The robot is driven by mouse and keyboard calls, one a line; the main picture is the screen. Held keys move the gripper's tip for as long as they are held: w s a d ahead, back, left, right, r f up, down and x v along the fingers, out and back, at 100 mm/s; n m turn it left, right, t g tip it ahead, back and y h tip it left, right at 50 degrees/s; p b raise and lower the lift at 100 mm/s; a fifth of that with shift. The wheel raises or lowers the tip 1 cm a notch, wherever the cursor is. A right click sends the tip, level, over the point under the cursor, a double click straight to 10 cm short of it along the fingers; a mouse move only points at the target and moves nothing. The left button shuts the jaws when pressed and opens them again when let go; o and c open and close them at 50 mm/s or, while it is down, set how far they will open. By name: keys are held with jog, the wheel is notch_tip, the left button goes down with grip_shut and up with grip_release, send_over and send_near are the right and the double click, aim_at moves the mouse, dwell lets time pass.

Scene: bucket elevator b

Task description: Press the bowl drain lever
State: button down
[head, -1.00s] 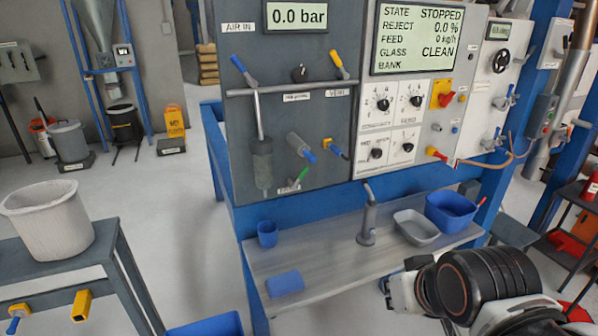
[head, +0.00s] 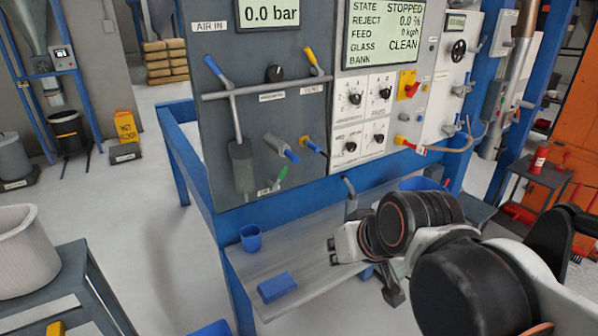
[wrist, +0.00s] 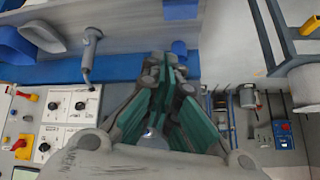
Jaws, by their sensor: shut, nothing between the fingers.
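A green-handled lever (head: 281,176) sits low on the grey panel (head: 222,100), beside the bottom of a grey cylindrical bowl (head: 241,168). A small label is next to it, too small to read surely; it looks like the drain lever. My gripper (wrist: 168,60) shows in the wrist view with its green-sided fingers together and nothing between them. In the head view my arm is at the lower right, in front of the bench and apart from the lever. The lever cannot be made out in the wrist view.
Below, the bench shelf (head: 262,262) holds a blue cup (head: 251,238) and a blue block (head: 277,287). Open floor lies left of the bench.

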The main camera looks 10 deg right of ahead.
jog(key=w+a+r+m+t+y+p, duration=0.1)
jog(key=w+r+m+t+y+p, duration=0.3)
jog(key=w, duration=0.8)
jog(key=w+a+r+g+p, duration=0.15)
jog(key=w+r, duration=0.45)
jog(key=w, duration=0.6)
jog(key=w+d+f+m+t, duration=0.3)
jog(key=w+d+m, duration=0.1)
jog(key=w+d, duration=0.2)
jog(key=w+d+f+m+t+b, duration=0.1)
jog(key=d+f+m, duration=0.1)
jog(key=f, duration=0.3)
jog(key=w+d+f+m+t+y, duration=0.1)
jog(key=d+f+m, duration=0.1)
jog(key=f+m, duration=0.2)
jog(key=w+d+f+m+t+b, duration=0.1)
jog(key=d+f+m+t, duration=0.1)
jog(key=f, duration=0.5)
jog(key=shift+d+f+m+b, duration=0.35)
jog(key=shift+d+f+m, duration=0.1)
jog(key=shift+m, duration=0.55)
